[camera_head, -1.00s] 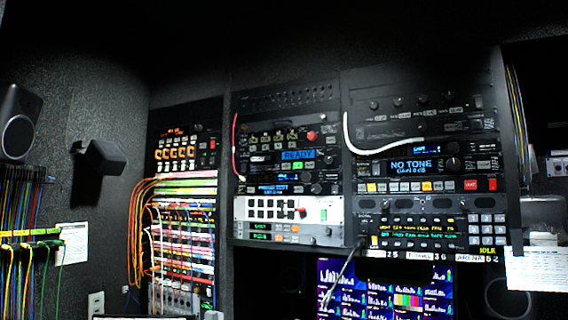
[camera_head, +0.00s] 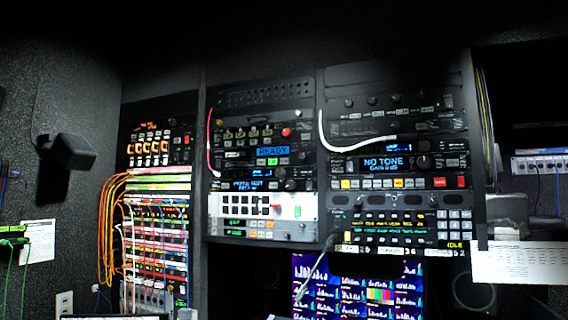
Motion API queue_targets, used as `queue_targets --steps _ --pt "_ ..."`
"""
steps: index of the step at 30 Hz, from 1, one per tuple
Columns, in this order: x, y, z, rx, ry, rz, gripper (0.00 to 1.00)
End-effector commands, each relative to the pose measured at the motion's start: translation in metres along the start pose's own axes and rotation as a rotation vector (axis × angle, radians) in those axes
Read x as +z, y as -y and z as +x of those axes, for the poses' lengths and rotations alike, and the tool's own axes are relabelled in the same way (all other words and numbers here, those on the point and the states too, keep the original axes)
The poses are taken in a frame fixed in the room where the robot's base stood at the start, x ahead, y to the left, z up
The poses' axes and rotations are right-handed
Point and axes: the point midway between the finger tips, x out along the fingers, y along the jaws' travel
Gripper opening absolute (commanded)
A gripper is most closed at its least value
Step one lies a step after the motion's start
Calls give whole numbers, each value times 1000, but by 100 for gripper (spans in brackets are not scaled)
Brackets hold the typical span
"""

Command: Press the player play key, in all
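My gripper is not in view. A rack unit in the middle bay has a blue display reading READY (camera_head: 273,150), a row of dim keys and a red knob (camera_head: 287,132) at its right. A small green-lit key (camera_head: 272,161) shows just below that display. The key labels are too small to read, so I cannot tell which is the player's play key. A second blue display (camera_head: 254,185) sits lower in the same bay; its text is blurred.
A white panel (camera_head: 232,206) with black keys is below. The right bay holds a NO TONE unit (camera_head: 384,163) and a keypad panel (camera_head: 456,228). A white cable (camera_head: 322,135) and a red cable (camera_head: 210,145) hang across the fronts. Orange cables (camera_head: 108,235) hang at the left.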

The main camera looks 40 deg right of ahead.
Motion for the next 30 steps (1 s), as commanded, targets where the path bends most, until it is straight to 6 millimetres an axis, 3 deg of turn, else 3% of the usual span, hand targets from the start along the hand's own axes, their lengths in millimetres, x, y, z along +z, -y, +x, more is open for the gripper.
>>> queue_targets --steps 1,4,5,30 --pt "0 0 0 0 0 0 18" --pt "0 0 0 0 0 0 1" --pt "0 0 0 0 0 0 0" --pt "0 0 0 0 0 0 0"
